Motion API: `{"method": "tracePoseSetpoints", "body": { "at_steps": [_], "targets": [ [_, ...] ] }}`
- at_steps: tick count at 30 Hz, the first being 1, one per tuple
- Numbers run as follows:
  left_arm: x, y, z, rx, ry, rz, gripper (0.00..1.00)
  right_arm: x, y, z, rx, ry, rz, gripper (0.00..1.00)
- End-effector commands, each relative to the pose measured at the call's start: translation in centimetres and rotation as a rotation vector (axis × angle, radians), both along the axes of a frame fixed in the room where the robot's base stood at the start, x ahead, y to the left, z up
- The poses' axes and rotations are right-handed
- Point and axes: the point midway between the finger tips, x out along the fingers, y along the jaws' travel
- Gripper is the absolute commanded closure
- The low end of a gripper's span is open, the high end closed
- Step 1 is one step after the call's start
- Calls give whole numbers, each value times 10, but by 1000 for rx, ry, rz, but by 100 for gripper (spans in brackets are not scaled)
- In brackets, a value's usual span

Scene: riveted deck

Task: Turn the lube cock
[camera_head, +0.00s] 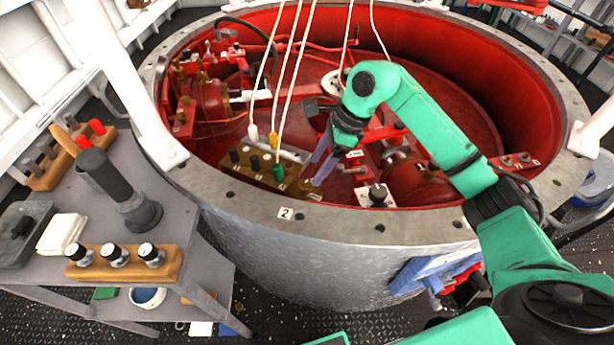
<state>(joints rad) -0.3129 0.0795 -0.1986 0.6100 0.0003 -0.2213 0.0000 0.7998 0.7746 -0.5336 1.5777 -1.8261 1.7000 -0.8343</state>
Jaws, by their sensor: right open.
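The lube cock cannot be picked out for sure, as the tags in the red well are too small to read. A brass block (291,184) with black, yellow and green plugs sits inside the near rim. A small metal fitting (350,170) lies right of it under a white tag (354,153). A black-topped knob (377,194) stands nearer the rim. My green right arm reaches in from the right. Its right gripper (314,171) is open, fingers pointing down between the brass block and the fitting. No grip on anything shows. My left gripper is out of view.
The round steel rim (330,222) surrounds the well. Pale cords (295,75) hang down close left of the gripper. A red pump with brass fittings (210,97) sits at the well's left. A grey bench (200,215) at left holds a wooden rack (125,262) of knobs.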

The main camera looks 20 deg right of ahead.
Motion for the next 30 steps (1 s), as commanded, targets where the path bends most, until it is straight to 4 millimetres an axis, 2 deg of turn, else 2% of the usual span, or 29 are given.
{"method": "tracePoseSetpoints", "body": {
  "at_steps": [3,7,11,17,18,23,24,30],
  "targets": [
    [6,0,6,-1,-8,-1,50,2,13,-27,3,5,1,28],
    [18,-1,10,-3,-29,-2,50,5,21,-49,4,3,-1,28],
    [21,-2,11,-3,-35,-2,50,6,24,-59,2,1,-1,28],
    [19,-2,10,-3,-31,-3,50,6,25,-60,2,0,-1,28],
    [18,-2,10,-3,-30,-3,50,6,24,-60,2,0,-1,36],
    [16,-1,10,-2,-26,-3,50,6,24,-60,2,0,-1,97],
    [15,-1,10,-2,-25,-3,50,6,24,-60,2,0,-1,100],
    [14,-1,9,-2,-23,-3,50,6,24,-59,2,-1,-9,100]
  ]
}}
